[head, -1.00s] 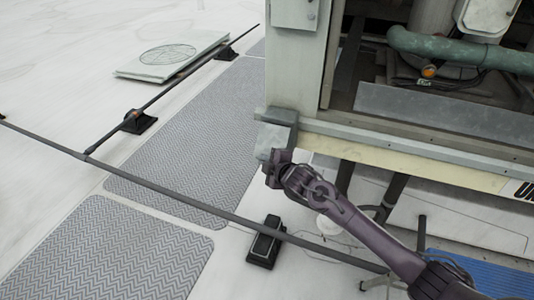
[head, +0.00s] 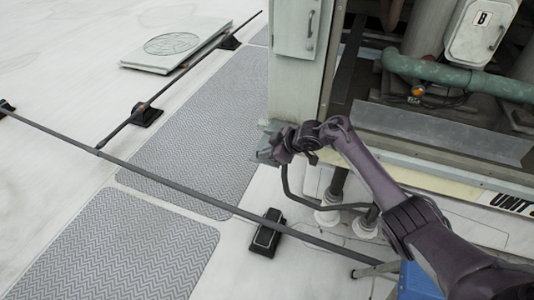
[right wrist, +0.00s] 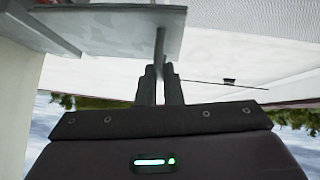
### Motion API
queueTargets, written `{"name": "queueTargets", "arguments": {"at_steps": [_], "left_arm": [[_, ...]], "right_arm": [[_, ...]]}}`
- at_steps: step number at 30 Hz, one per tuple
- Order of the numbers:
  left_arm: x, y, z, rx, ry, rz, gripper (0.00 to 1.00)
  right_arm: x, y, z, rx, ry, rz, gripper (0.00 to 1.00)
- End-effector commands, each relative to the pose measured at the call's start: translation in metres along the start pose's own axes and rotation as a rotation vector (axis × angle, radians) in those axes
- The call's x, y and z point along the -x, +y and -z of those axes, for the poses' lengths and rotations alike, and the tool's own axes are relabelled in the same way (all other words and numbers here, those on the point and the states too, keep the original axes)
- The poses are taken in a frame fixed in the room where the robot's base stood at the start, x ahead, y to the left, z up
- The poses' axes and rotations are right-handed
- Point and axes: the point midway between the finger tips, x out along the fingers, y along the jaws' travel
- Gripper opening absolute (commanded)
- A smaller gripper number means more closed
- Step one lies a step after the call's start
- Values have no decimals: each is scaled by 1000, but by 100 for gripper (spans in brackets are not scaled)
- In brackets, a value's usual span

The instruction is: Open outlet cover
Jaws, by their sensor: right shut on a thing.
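The outlet cover (head: 265,152) is a small grey metal piece at the lower corner of the cabinet. My right gripper (head: 279,148) is at it and partly hides it and its box in the head view. In the right wrist view, a flat grey plate of the cover (right wrist: 120,30) fills the top left. A thin edge or tab of it runs down between the fingertips of my right gripper (right wrist: 160,80), which is shut on it. How far the cover is turned is hard to tell. My left gripper is not in view.
The open cabinet (head: 292,95) with green pipe (head: 440,72) stands right of the gripper. A dark conduit (head: 190,182) on black support blocks (head: 267,233) crosses the roof. Grey walkway mats (head: 195,130) lie to the left. A blue object (head: 418,281) is at bottom right.

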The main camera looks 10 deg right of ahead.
Motion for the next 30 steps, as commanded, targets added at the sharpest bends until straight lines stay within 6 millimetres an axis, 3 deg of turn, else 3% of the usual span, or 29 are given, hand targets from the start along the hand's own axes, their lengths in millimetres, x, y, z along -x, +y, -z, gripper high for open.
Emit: {"name": "queueTargets", "arguments": {"at_steps": [10,29,30], "left_arm": [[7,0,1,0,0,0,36],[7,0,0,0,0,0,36],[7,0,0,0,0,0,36]], "right_arm": [[14,12,14,-54,2,52,0],[17,16,16,-53,1,47,0],[17,16,16,-53,1,47,10]]}}
